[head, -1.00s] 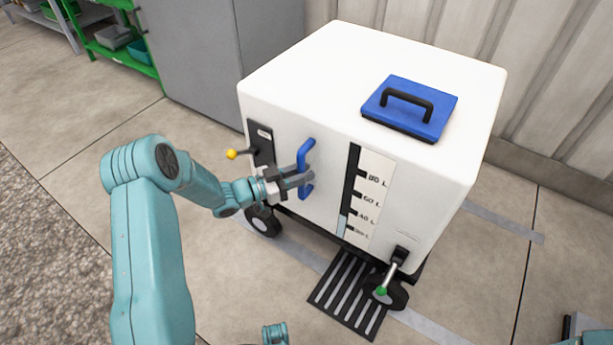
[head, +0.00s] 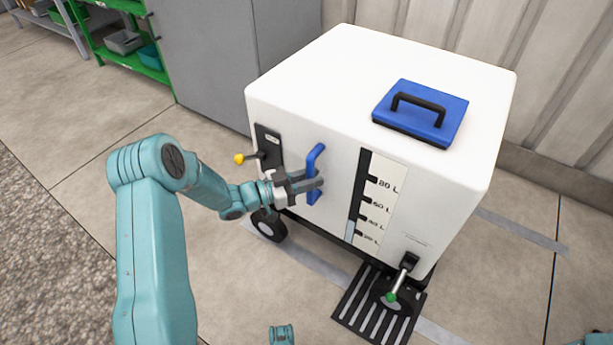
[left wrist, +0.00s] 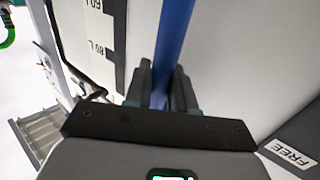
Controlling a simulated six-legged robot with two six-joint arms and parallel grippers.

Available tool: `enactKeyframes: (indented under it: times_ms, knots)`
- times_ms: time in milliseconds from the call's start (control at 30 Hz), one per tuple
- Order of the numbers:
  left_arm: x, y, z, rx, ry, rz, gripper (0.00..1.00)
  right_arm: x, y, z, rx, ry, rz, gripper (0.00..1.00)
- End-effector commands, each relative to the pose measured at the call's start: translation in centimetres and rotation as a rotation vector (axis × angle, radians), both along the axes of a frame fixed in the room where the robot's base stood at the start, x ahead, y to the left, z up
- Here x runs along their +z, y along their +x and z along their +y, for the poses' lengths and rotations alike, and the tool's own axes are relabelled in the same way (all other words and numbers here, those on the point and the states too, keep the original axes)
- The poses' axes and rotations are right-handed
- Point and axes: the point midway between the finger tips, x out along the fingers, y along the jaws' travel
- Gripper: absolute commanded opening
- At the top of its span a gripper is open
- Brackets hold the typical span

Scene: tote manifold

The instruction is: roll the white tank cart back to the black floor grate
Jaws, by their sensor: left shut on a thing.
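The white tank cart (head: 300,120) stands upright, its gauge side facing me. My left gripper (head: 314,183) is shut on the blue upright handle (head: 316,160) on that side. In the left wrist view the fingers (left wrist: 162,85) close around the blue bar (left wrist: 175,40). The black floor grate (head: 352,312) lies under the cart's near right corner. The wheel (head: 392,294) there overlaps the grate in the picture and hides part of it. The cart also hides the grate's far part. The left wheel (head: 268,227) is on bare floor.
A yellow-knobbed lever (head: 240,159) sticks out left of the handle, by a black plate reading FREE (left wrist: 292,153). A green-knobbed lever (head: 392,296) hangs by the right wheel. A grey cabinet (head: 215,50) and corrugated wall (head: 560,90) stand behind. Floor at left is clear.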

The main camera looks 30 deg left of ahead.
Motion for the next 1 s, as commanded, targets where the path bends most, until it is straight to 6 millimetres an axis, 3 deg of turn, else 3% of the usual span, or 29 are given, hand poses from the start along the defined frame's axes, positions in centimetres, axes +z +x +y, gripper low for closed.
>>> enactKeyframes:
  times_ms: [33, 500, 533, 567, 867, 1000]
  knots:
    - [0.2, 0.3, 1.0, 0.027, 0.003, -0.004, 0.00, 0.0, 0.0, 0.0, 0.000, 0.000, 0.000, 0.43]
    - [0.2, 0.2, 1.0, 0.034, 0.006, -0.004, 0.00, 0.0, 0.0, 0.0, 0.000, 0.000, 0.000, 0.43]
    - [0.2, 0.2, 1.1, 0.034, 0.006, -0.004, 0.34, 0.0, 0.0, 0.0, 0.000, 0.000, 0.000, 0.43]
    - [0.2, 0.2, 1.1, 0.034, 0.007, -0.004, 0.41, 0.0, 0.0, 0.0, 0.000, 0.000, 0.000, 0.43]
    - [0.1, 0.1, 0.9, 0.025, 0.003, -0.001, 0.41, 0.0, 0.0, 0.0, 0.000, 0.000, 0.000, 0.43]
    - [0.2, -0.8, 1.7, 0.027, 0.003, 0.002, 0.41, 0.5, -0.1, 0.0, 0.002, 0.001, 0.002, 0.43]
